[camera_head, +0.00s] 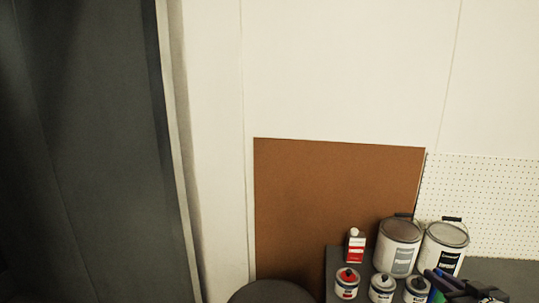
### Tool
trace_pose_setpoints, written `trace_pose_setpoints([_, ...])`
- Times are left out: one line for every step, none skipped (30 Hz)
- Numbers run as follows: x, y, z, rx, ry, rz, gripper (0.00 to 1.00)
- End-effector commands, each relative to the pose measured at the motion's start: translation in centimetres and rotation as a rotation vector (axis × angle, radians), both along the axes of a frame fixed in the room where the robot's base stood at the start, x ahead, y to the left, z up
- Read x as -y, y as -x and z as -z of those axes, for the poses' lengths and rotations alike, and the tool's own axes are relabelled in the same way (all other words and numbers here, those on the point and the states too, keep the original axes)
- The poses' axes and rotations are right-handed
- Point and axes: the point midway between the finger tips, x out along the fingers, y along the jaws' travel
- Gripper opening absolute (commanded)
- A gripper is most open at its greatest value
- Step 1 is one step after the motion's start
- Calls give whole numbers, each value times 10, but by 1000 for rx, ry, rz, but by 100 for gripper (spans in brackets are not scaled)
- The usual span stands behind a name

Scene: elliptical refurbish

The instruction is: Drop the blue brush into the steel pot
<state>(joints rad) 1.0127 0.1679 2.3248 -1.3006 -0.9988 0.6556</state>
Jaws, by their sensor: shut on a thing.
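My gripper (466,287) is dark and shows only in part at the bottom right edge, in front of the cans. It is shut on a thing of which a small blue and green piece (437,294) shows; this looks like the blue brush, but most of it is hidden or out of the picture. I cannot make out a steel pot in this view.
A dark table (333,268) holds two large paint cans (399,246), several small cans (346,284) and a red-and-white bottle (355,247). A brown board (335,200) and a white pegboard (485,200) stand behind. A dark round top (272,292) is at the bottom.

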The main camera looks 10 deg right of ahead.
Motion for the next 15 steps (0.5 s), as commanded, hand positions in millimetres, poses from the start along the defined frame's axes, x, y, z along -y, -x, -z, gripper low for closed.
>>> trace_pose_setpoints([0,0,0,0,0,0,0])
trace_pose_setpoints([0,0,0,0,0,0,0])
trace_pose_setpoints([0,0,0,0,0,0,0])
trace_pose_setpoints([0,0,0,0,0,0,0])
trace_pose_setpoints([0,0,0,0,0,0,0])
trace_pose_setpoints([0,0,1,0,0,0,0])
trace_pose_setpoints([0,0,1,0,0,0,0])
trace_pose_setpoints([0,0,2,0,-1,0,0])
trace_pose_setpoints([0,0,4,-1,-1,0,0])
trace_pose_setpoints([0,0,5,-1,-1,0,0])
trace_pose_setpoints([0,0,7,-1,-2,0,0])
trace_pose_setpoints([0,0,10,-1,-3,0,0])
trace_pose_setpoints([0,0,12,-1,-3,0,0])
trace_pose_setpoints([0,0,14,-1,-3,0,0])
trace_pose_setpoints([0,0,18,-1,-4,1,0])
